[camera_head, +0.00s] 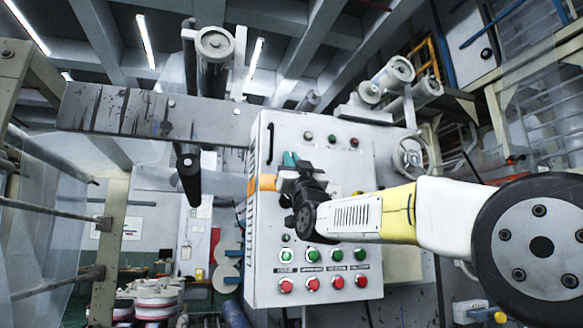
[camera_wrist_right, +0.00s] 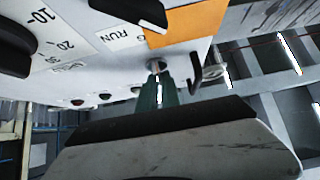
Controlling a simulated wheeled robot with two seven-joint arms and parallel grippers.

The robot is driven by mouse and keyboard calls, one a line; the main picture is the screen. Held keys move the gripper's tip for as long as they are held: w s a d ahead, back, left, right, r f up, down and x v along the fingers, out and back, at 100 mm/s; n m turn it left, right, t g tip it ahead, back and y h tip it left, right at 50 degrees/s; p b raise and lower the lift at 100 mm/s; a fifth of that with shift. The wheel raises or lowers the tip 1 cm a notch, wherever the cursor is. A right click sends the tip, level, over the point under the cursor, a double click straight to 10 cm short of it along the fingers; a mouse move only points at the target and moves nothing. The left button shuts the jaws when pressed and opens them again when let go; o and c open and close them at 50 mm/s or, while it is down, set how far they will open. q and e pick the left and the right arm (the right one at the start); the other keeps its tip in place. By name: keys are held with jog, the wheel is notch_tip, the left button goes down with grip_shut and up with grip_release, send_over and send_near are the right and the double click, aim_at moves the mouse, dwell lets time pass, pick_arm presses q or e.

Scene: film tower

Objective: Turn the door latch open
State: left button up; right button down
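The grey control cabinet (camera_head: 326,205) stands in the middle of the head view. My right gripper (camera_head: 290,158) reaches its upper left front, and its black body hides that part of the panel. In the right wrist view, its two teal fingers (camera_wrist_right: 158,88) lie close together, with a narrow gap between them. A small round metal piece (camera_wrist_right: 155,65), which looks like the door latch, is at their tips. I cannot tell whether the fingers grip it or only stand beside it. My left gripper is not in view.
An orange plate (camera_wrist_right: 188,25) and a RUN label (camera_wrist_right: 122,36) lie close to the fingers. Black knobs (camera_wrist_right: 135,10) stick out nearby. A black handle (camera_head: 270,143) is at the cabinet's left edge. Green buttons (camera_head: 312,254) and red buttons (camera_head: 312,283) sit below my gripper.

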jog(key=shift+f+m+h, duration=0.1)
jog(key=shift+m+h, duration=0.4)
jog(key=shift+m, duration=0.1)
jog(key=shift+a+m+g+h, duration=0.1)
jog(key=shift+m+g+h, duration=1.45)
jog(key=shift+m+h, duration=1.9)
jog(key=shift+a+m+g+h, duration=0.1)
jog(key=shift+m+g+h, duration=1.55)
jog(key=shift+m, duration=3.35)
jog(key=shift+a+m+g+h, duration=0.1)
jog(key=shift+m+g+h, duration=1.3)
jog(key=shift+m+h, duration=2.15)
jog(key=shift+d+m+g+y, duration=0.15)
jog(key=shift+m+g+y, duration=0.15)
jog(key=shift+m+y, duration=0.7)
jog(key=c, duration=1.5)
grip_release()
jog(key=shift+c, duration=0.2)
